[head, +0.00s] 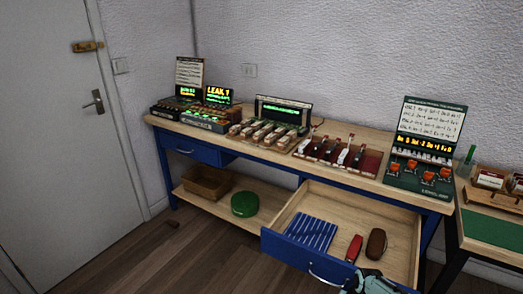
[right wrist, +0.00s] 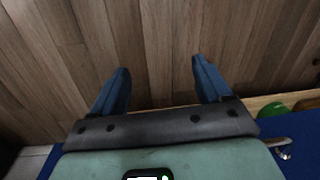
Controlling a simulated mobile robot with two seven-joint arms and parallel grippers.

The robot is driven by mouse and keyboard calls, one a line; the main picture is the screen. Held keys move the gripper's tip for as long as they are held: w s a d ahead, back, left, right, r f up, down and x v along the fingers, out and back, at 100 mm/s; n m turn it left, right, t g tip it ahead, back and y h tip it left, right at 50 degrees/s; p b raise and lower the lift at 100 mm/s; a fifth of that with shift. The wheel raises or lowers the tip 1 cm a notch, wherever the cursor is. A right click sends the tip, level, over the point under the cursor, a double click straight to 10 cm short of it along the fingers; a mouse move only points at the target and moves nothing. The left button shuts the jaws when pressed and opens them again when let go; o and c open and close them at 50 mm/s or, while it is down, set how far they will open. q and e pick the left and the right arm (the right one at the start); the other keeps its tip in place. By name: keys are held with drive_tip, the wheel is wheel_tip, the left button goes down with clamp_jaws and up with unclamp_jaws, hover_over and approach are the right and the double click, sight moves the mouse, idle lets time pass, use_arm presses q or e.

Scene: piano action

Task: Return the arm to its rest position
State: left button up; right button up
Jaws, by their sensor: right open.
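My right gripper (right wrist: 159,66) is open and empty in the right wrist view. Its two blue fingers are spread apart above the wooden floor. In the head view, a teal part of my right arm (head: 372,284) shows at the bottom edge, by the front of the open drawer (head: 285,250). In the head view its fingers cannot be made out. The drawer's blue front and handle also show beside the gripper in the right wrist view (right wrist: 280,142). My left gripper is not in view.
The open drawer holds a blue striped pad (head: 311,232), a red tool (head: 354,248) and a brown oval object (head: 376,243). The workbench (head: 335,178) carries several devices and racks. A green round object (head: 245,204) and a basket (head: 207,182) sit on the lower shelf.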

drive_tip(key=s+a+f+y, duration=0.1)
drive_tip(key=s+a+f, duration=0.2)
drive_tip(key=s+f, duration=0.35)
drive_tip(key=s+a+f, duration=0.3)
drive_tip(key=s+f, duration=0.3)
drive_tip(key=f, duration=0.2)
drive_tip(key=s+a+f+t, duration=0.1)
drive_tip(key=s+a+f, duration=0.1)
drive_tip(key=s, duration=0.6)
drive_tip(key=s+a+f, duration=0.2)
drive_tip(key=s+a, duration=0.1)
drive_tip(key=s, duration=0.6)
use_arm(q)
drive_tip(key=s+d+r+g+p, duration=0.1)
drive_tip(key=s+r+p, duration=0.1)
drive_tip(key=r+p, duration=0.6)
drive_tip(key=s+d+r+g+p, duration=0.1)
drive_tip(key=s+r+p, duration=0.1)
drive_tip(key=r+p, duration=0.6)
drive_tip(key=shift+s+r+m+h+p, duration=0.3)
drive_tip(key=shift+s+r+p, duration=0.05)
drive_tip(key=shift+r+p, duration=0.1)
use_arm(e)
drive_tip(key=s+a+r+g, duration=0.1)
drive_tip(key=s+r, duration=0.1)
drive_tip(key=r, duration=0.6)
drive_tip(key=s+a+r+g+y, duration=0.1)
drive_tip(key=s+r, duration=0.1)
drive_tip(key=r, duration=0.7)
drive_tip(key=shift+n, duration=0.4)
